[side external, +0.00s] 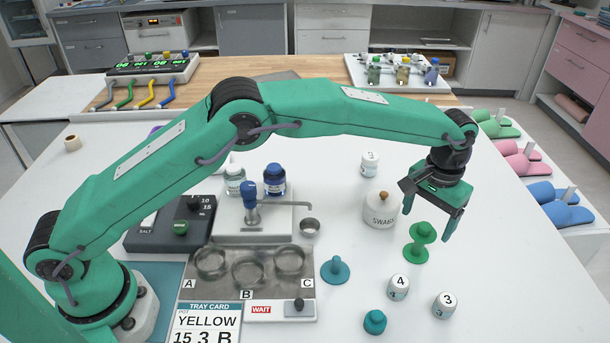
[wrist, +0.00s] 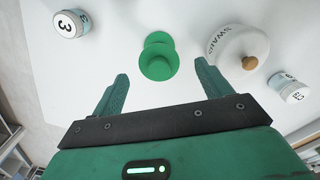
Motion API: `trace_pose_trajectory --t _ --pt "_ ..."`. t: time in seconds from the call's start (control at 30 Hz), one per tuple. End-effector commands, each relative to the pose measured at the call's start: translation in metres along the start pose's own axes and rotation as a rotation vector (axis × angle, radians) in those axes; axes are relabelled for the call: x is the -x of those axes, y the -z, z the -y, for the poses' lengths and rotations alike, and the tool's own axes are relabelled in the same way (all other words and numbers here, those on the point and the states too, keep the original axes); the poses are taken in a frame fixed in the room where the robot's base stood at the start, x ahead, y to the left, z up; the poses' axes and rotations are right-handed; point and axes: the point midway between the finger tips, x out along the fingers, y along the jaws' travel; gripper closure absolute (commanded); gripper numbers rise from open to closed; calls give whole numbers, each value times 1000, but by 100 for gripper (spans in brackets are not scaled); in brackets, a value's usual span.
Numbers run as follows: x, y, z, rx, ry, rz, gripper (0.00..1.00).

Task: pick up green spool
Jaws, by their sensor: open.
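The green spool (side external: 420,241) stands upright on the white table, in front of and right of the SWABS jar. In the wrist view the green spool (wrist: 158,60) lies ahead of the fingertips, roughly midway between them. My gripper (side external: 432,222) is open and empty, pointing down above the table. In the side view its fingers are beside and above the spool, with one finger to the right of it. In the wrist view my gripper (wrist: 161,72) shows both fingers apart, with no visible contact with the spool.
The SWABS jar (side external: 381,211) is close behind-left of the spool. Numbered pots (side external: 398,287) and (side external: 445,304) and a teal knob-like piece (side external: 375,321) stand in front. The table right of the gripper is clear.

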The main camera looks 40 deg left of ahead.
Motion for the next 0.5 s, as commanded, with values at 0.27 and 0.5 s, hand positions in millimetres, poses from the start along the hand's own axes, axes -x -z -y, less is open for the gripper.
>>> trace_pose_trajectory --t 0.27,0.5 --pt "-28 0 -1 0 0 0 23" --pt "-30 0 -1 0 0 -1 23"
